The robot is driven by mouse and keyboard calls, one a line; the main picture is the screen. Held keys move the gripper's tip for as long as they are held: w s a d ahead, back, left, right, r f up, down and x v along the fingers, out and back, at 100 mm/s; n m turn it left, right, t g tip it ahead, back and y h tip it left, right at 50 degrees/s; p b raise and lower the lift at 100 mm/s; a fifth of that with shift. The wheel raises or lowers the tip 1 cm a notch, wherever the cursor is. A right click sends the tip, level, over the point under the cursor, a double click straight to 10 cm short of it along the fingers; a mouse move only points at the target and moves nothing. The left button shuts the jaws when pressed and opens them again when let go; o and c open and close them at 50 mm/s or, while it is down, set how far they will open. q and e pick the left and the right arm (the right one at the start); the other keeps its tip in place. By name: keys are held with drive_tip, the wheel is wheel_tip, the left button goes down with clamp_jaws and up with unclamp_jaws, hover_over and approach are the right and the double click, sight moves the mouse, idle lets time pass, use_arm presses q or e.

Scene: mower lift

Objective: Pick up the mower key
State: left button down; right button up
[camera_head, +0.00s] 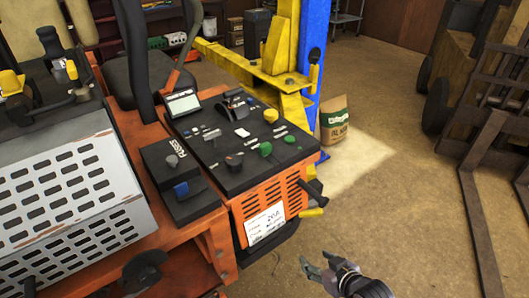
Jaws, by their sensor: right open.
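The orange mower (218,240) fills the left and middle of the view, with a black control console (228,150) on top. I cannot pick out the mower key for certain among these small parts. My right gripper (314,264) is at the bottom, low over the floor, to the right of the mower's front corner. Its fingers are apart with nothing between them. It is clear of the console. My left gripper is not in view.
A blue post (312,50) with yellow lift arms (275,72) stands behind the console. A paper sack (334,118) stands on the floor beside it. A forklift (490,95) with dark forks is at the right. The floor (385,205) between mower and forklift is clear.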

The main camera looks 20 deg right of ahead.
drive_tip(key=a+r+n+t+y, duration=0.2)
drive_tip(key=a+r+t, duration=0.1)
drive_tip(key=r, duration=1.5)
drive_tip(key=t+y, duration=0.3)
drive_tip(key=t, duration=0.1)
approach(267, 148)
drive_tip(key=p+x, duration=0.3)
drive_tip(key=x, duration=0.1)
drive_tip(key=shift+w+a+r+p, duration=0.15)
drive_tip(key=shift+w+a+p, duration=0.05)
drive_tip(key=shift+w+p, duration=0.15)
drive_tip(key=p+x, duration=0.2)
drive_tip(key=x, duration=0.3)
drive_tip(key=shift+w+d, duration=0.1)
drive_tip(key=shift+w, duration=0.25)
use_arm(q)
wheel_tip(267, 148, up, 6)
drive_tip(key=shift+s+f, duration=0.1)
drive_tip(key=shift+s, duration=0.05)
use_arm(e)
drive_tip(key=shift+s, duration=0.1)
drive_tip(key=shift+c, duration=0.2)
drive_tip(key=shift+c, duration=0.7)
drive_tip(key=c, duration=0.9)
